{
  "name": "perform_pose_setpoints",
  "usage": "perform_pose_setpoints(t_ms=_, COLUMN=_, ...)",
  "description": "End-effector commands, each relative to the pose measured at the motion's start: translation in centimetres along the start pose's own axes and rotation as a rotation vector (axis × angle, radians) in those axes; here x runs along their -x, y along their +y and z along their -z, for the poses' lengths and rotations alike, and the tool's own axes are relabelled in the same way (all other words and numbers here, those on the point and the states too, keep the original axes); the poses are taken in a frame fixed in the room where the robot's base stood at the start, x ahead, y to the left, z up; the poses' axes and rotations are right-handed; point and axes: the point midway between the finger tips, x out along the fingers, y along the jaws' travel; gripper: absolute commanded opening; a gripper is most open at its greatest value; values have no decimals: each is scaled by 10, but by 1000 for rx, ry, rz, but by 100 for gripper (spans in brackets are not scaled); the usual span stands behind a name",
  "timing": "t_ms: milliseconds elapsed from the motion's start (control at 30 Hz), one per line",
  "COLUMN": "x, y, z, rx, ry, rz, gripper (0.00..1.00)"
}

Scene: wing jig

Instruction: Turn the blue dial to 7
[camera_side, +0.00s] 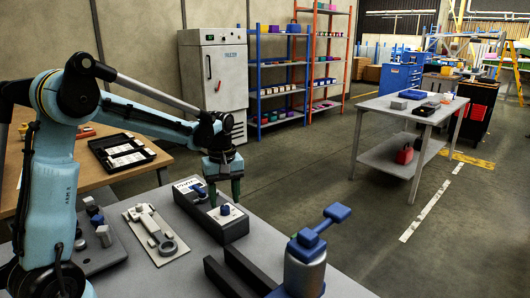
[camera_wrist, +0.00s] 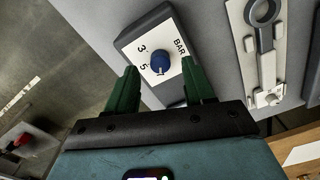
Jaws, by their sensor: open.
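The blue dial (camera_wrist: 159,61) sits on a white plate (camera_wrist: 170,40) on a dark box. In the wrist view "3", "5" and "BAR" can be read on the plate; I see no 7. A pale mark on the dial lies at its lower edge, toward my gripper. The dial also shows in the side view (camera_side: 225,210). My gripper (camera_side: 224,200) points down above it. In the wrist view its green fingers (camera_wrist: 160,72) are open and apart, one on each side of the dial. The dial is not held.
A pale plate with a ring-ended grey part (camera_side: 154,231) lies left of the box. A metal cylinder with a blue lever (camera_side: 306,262) and a dark fork-shaped part (camera_side: 240,272) stand at the front. Another lever panel (camera_side: 192,190) adjoins the dial.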

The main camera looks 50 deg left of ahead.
Motion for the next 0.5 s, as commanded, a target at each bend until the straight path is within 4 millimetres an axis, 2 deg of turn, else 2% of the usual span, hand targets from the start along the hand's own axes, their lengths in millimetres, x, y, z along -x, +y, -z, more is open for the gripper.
perform_pose_setpoints(t_ms=300, x=58, y=0, z=0, rx=0, ry=0, rz=0, gripper=53)
perform_pose_setpoints(t_ms=500, x=84, y=0, z=0, rx=0, ry=0, rz=0, gripper=53)
